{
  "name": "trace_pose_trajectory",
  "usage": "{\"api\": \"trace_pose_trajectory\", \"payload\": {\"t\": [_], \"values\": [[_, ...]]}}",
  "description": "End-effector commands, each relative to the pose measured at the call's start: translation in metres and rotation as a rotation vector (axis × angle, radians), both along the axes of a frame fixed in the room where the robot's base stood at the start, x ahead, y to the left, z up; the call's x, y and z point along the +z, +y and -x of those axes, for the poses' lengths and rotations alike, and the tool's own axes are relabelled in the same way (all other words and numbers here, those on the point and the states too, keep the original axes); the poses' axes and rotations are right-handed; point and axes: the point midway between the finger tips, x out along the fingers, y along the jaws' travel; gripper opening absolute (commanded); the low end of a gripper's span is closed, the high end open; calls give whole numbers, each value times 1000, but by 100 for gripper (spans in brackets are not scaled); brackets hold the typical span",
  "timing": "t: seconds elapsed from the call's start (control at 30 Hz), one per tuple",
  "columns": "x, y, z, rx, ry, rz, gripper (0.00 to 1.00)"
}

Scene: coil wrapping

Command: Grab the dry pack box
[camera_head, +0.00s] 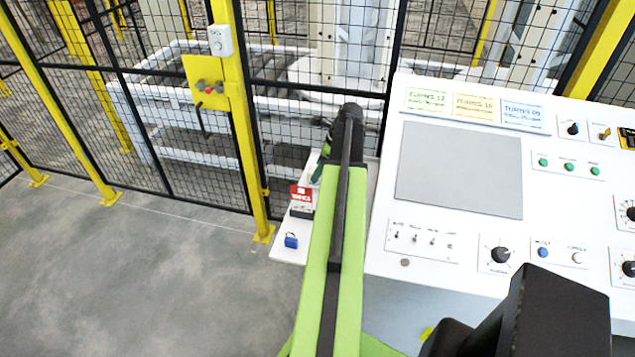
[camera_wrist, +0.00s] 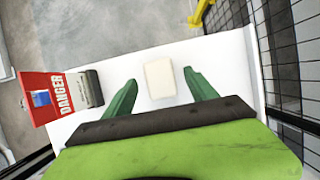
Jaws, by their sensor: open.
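A small cream-white box, which looks like the dry pack box (camera_wrist: 159,84), lies on a white shelf (camera_wrist: 225,60) in the wrist view. My gripper (camera_wrist: 160,76) is open, with one dark green finger to the left of the box and one to the right. Gaps show between the box and both fingers, and nothing is held. In the head view my gripper (camera_head: 322,163) is over the far part of the shelf, partly hidden behind my arm. The box cannot be made out in the head view.
A red danger-labelled holder (camera_head: 302,196) and a blue padlock (camera_head: 291,240) are at the shelf's left side. A white control console (camera_head: 460,170) stands right of my arm. A black mesh fence with a yellow post (camera_head: 243,120) runs behind the shelf.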

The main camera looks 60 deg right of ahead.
Motion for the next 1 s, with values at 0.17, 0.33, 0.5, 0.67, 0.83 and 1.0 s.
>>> {"api": "trace_pose_trajectory", "payload": {"t": [0.17,0.33,0.5,0.67,0.83,1.0], "values": [[-23,2,-9,2,0,0,66],[-48,5,-21,2,0,0,66],[-45,6,-22,1,0,-1,66],[-45,6,-22,1,0,-1,55],[-45,6,-22,1,0,-1,32],[-45,6,-22,2,0,0,10]]}}
